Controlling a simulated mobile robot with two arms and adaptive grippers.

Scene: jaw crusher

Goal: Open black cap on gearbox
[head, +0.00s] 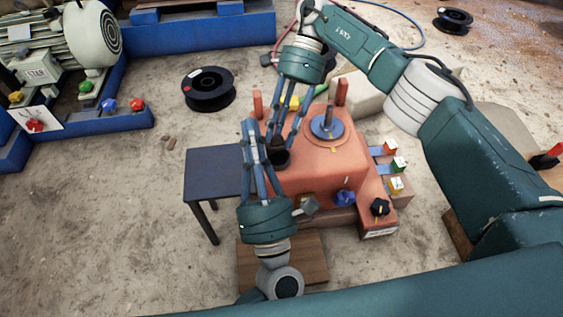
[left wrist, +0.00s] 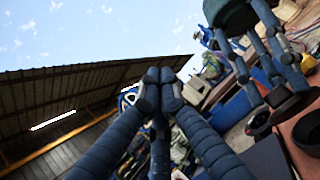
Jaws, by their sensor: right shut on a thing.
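The orange gearbox (head: 325,170) stands in the middle of the head view. A black round collar (head: 284,160) is at its left top edge. My right gripper (head: 278,138) reaches down from above, shut on the dark cap at the collar; its fingers partly hide it. In the left wrist view, the right gripper's fingers (left wrist: 282,85) surround the dark cap (left wrist: 278,97) by the black ring (left wrist: 307,130). I cannot tell whether cap and collar touch. My left gripper (head: 249,124) points upward left of the collar, fingertips together and empty; they also meet in the left wrist view (left wrist: 160,76).
A dark small table (head: 212,162) stands left of the gearbox. A blue knob (head: 345,198), a black knob (head: 379,207) and coloured switches (head: 398,164) line its front and right side. A black spool (head: 208,88) lies on the floor behind. My two grippers are close together.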

